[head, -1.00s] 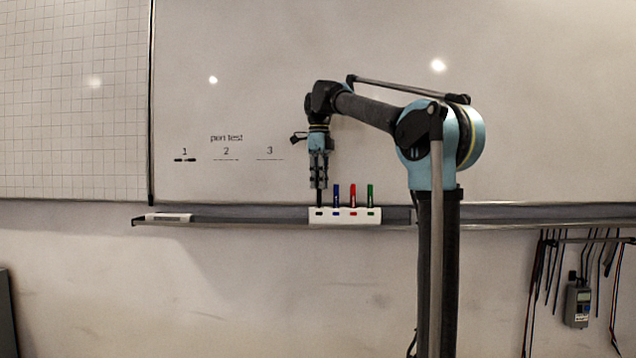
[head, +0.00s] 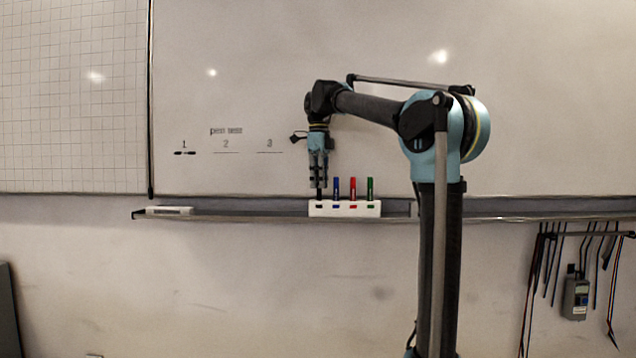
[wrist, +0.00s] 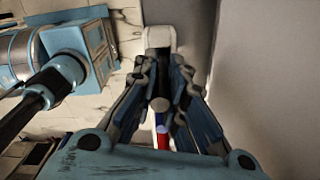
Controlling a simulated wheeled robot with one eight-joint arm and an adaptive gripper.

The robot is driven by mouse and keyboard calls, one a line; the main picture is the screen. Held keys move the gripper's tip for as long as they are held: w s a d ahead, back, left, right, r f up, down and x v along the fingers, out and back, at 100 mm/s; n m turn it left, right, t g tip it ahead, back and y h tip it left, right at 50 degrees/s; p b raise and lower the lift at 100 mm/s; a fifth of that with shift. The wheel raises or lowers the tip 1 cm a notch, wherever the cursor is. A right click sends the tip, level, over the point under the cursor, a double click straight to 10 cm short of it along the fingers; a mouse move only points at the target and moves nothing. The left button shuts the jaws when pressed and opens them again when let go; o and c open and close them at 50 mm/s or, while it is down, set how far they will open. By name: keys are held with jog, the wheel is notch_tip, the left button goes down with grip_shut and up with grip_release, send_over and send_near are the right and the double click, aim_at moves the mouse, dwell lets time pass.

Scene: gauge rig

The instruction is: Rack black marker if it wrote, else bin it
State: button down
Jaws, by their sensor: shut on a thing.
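The black marker (head: 319,193) stands upright at the left end of the white rack (head: 327,211), its lower end at the rack's top; how deep it sits is hard to see. My gripper (head: 319,184) points down and is shut on its upper part. In the wrist view my gripper's fingers (wrist: 160,104) close around the marker, whose round end shows between them. On the whiteboard (head: 270,60), a thick black stroke (head: 184,153) lies under number 1. Under 2 and 3 only thin lines show.
Blue (head: 336,188), red (head: 352,188) and green (head: 370,188) markers stand in the rack close right of my gripper. The tray ledge (head: 250,214) holds a white eraser-like block (head: 168,211) at left. A meter (head: 576,298) and cables hang at lower right.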

jog(key=c, duration=1.6)
grip_release()
jog(key=shift+o, duration=0.2)
jog(key=o, duration=0.6)
jog(key=shift+c, duration=0.2)
jog(key=shift+r, duration=0.15)
jog(key=shift+r, duration=4.85)
